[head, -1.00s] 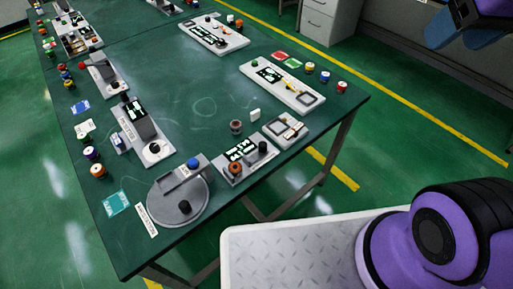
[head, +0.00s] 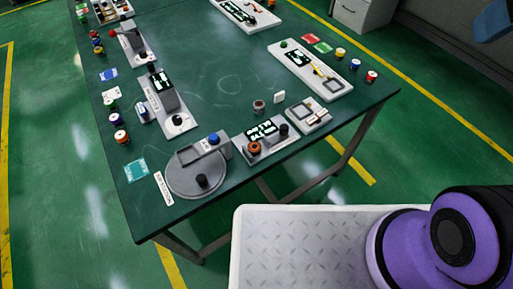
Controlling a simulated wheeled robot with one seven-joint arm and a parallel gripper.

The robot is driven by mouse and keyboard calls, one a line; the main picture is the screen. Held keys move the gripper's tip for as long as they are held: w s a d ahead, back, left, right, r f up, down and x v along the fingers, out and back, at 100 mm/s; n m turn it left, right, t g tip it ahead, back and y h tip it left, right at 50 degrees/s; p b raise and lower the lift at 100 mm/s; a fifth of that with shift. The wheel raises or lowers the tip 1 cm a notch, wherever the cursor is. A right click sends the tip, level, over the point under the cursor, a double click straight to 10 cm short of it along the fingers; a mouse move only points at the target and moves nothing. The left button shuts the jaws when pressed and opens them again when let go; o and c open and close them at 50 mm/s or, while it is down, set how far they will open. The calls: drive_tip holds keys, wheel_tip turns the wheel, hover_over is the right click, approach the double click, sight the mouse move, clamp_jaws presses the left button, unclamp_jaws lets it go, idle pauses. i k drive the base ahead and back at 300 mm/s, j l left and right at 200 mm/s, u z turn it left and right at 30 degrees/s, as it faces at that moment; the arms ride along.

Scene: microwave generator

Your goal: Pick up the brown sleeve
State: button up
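A small brown sleeve (head: 259,107), like a short upright hollow cylinder, stands on the green table (head: 215,110). It is just behind the grey module with the orange-brown ring and to the left of a small white block (head: 279,97). Nothing touches it. Only a blue piece of what looks like my gripper (head: 493,21) shows at the top right edge, far from the sleeve and off the table. Its fingertips are not clear, so its opening cannot be told.
Near the sleeve are a grey module with an orange-brown ring (head: 254,149) and a small tray (head: 309,114). A round grey turntable (head: 194,182) sits at the near left corner. A long white board (head: 323,85) lies to the right. The table's middle is clear.

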sight(254, 146)
drive_tip(key=k+j+z, duration=0.1)
drive_tip(key=j, duration=0.3)
drive_tip(key=k+j+z, duration=0.15)
drive_tip(key=j, duration=0.25)
drive_tip(key=k+j+z, duration=0.1)
drive_tip(key=j, duration=0.3)
